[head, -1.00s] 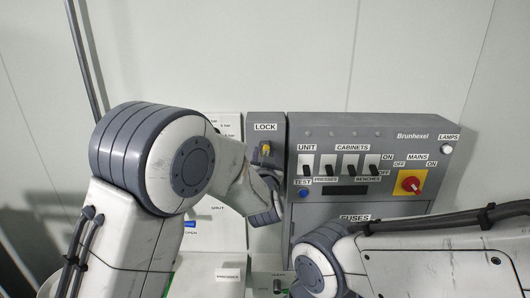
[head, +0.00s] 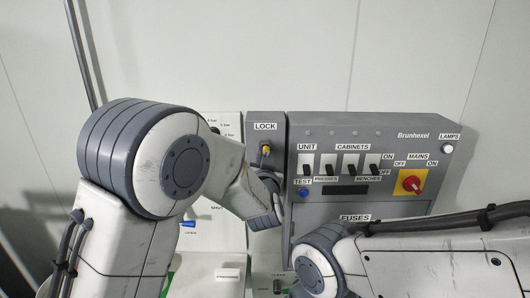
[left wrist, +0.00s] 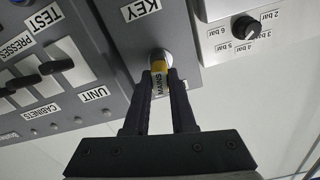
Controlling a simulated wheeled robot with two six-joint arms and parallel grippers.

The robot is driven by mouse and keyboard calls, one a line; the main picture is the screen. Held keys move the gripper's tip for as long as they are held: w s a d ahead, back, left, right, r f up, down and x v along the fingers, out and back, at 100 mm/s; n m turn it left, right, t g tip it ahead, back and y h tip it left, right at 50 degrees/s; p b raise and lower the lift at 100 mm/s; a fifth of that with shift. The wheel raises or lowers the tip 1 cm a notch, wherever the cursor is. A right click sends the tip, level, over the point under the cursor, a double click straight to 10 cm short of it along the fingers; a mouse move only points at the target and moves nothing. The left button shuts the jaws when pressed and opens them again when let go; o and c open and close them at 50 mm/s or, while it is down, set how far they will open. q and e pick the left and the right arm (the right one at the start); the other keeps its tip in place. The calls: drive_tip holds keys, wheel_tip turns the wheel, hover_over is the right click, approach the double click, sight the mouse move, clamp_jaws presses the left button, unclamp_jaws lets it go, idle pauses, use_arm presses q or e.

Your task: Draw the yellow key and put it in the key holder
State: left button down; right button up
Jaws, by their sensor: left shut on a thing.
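The yellow key (head: 265,150) is at the lock, below the LOCK label on the narrow grey panel (head: 279,129). In the left wrist view the yellow key (left wrist: 160,78), with a MAINS tag, is between the fingertips of my left gripper (left wrist: 161,90), which is shut on it. The key stands against the round metal lock (left wrist: 159,58); how deep it sits I cannot tell. A KEY label (left wrist: 140,9) is on the same panel. The key holder itself is not clearly visible. In the head view my left arm hides the lower panel. My right gripper is out of view.
The grey switch box (head: 405,145) right of the lock carries switches and a red mains knob (head: 412,184). A white panel with a pressure dial (left wrist: 245,27) is on the lock's other side. My right arm lies low in front of the box.

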use_arm(q)
drive_tip(key=shift+s+b, duration=0.35)
drive_tip(key=shift+s, duration=1.2)
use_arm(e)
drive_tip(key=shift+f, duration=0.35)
use_arm(q)
drive_tip(key=shift+s+b, duration=0.45)
drive_tip(key=shift+s, duration=1.55)
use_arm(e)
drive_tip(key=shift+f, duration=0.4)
